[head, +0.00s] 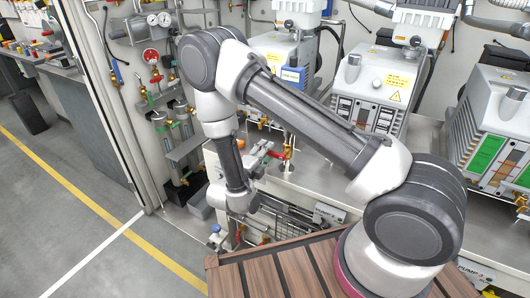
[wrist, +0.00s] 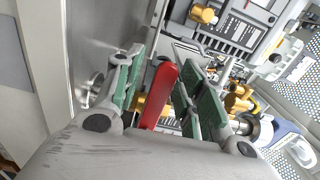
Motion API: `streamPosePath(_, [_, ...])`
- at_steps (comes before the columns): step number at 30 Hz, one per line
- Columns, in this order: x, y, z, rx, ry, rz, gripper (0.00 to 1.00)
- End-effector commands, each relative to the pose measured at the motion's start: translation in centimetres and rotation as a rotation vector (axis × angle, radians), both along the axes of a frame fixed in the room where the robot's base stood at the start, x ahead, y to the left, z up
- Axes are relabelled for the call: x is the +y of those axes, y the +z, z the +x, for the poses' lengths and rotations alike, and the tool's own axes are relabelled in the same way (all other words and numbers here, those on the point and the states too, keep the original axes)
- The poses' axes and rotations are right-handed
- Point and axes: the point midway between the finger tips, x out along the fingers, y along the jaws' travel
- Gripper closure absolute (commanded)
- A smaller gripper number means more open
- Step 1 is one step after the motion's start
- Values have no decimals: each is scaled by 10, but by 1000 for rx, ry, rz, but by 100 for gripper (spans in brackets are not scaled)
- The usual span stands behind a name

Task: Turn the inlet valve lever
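The red valve lever (wrist: 163,92) shows in the wrist view, standing between the two green-padded fingers of my gripper (wrist: 160,80). The fingers are apart. A gap shows between the lever and the left finger; the right finger is closer to it, and I cannot tell whether it touches. Brass fittings (wrist: 236,103) show beyond the right finger, and the lever's pivot is mostly hidden. In the head view my gripper (head: 260,155) is at the front of the pump bench, with a bit of red (head: 275,154) at its fingers.
White pumps (head: 375,85) stand on the bench behind my gripper. Gauges and small valves (head: 155,80) are on the cabinet wall at the left. A slatted wooden surface (head: 275,275) is below the arm. Open grey floor (head: 60,215) lies at the left.

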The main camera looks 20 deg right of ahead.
Motion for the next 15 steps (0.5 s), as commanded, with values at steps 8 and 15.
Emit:
streamPosePath(8, [1, 1, -1, -3, 0, 0, 60])
streamPosePath(15, [28, 1, -25, -4, 6, 0, 60])
